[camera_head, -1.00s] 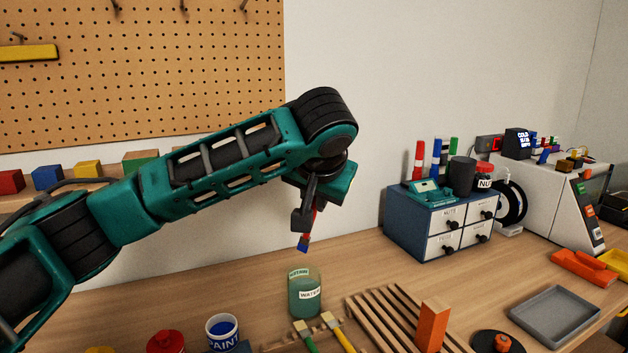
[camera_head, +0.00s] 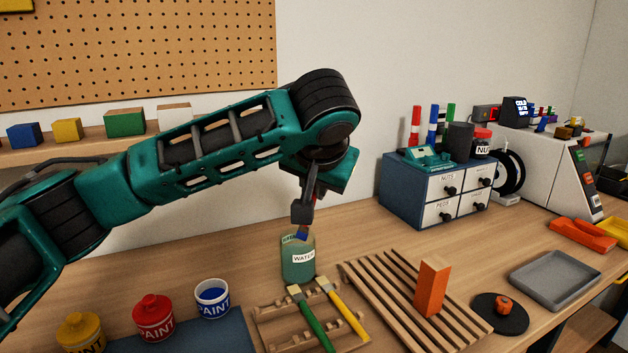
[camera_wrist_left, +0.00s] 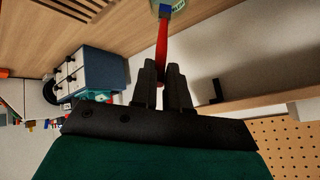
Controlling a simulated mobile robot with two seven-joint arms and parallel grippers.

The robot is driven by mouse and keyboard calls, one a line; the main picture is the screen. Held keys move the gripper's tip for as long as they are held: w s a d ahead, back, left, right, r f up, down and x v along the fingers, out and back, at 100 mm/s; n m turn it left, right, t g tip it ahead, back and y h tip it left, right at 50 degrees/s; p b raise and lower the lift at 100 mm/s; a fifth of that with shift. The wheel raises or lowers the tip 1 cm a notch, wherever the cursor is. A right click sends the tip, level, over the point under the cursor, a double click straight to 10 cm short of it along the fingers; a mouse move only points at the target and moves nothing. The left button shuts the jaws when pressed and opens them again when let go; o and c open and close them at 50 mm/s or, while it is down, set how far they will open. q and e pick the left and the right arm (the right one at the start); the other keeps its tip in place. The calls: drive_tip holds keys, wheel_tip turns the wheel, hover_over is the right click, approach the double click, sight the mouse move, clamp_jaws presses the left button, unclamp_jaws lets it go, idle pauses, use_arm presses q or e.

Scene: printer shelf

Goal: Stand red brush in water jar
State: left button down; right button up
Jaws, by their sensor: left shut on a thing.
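The water jar (camera_head: 299,268) is a greenish see-through jar with a white WATER label, upright on the bench. My left gripper (camera_head: 303,212) is above it, shut on the red brush, which points tip down. The blue tip (camera_head: 302,235) of the brush shows at the jar's mouth; I cannot tell whether it is inside the rim. In the left wrist view, the red handle (camera_wrist_left: 162,42) is between the fingers (camera_wrist_left: 163,75) and its blue end overlaps the partly cut-off jar (camera_wrist_left: 177,4). In the head view the gripper hides most of the handle. My right gripper is not in view.
A wooden rack with a green brush (camera_head: 312,318) and a yellow brush (camera_head: 343,309) lies in front of the jar. Paint pots (camera_head: 212,299) stand left. A slatted board (camera_head: 385,283) with an orange block (camera_head: 431,287) and a drawer cabinet (camera_head: 437,192) are right.

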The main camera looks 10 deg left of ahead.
use_arm(q)
drive_tip(key=shift+w+a+f, duration=0.15)
drive_tip(key=shift+f, duration=0.25)
drive_tip(key=shift+w+a+f, duration=0.1)
drive_tip(key=shift+w+f, duration=0.05)
drive_tip(key=shift+f, duration=0.25)
drive_tip(key=shift+w+a+f+b, duration=0.1)
drive_tip(key=shift+w+f+b, duration=0.05)
drive_tip(key=shift+f+b, duration=0.2)
wheel_tip(320, 180, down, 7)
drive_tip(key=w+a+b, duration=0.1)
drive_tip(key=w+a, duration=0.1)
drive_tip(key=shift+w+r+b, duration=0.15)
drive_tip(key=shift+w+b, duration=0.15)
drive_tip(key=shift+w, duration=0.1)
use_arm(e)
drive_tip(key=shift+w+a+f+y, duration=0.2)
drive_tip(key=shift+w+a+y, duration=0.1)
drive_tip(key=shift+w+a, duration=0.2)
use_arm(q)
drive_tip(key=c, duration=1.1)
unclamp_jaws()
drive_tip(key=shift+o, duration=0.2)
drive_tip(key=shift+d+r, duration=0.1)
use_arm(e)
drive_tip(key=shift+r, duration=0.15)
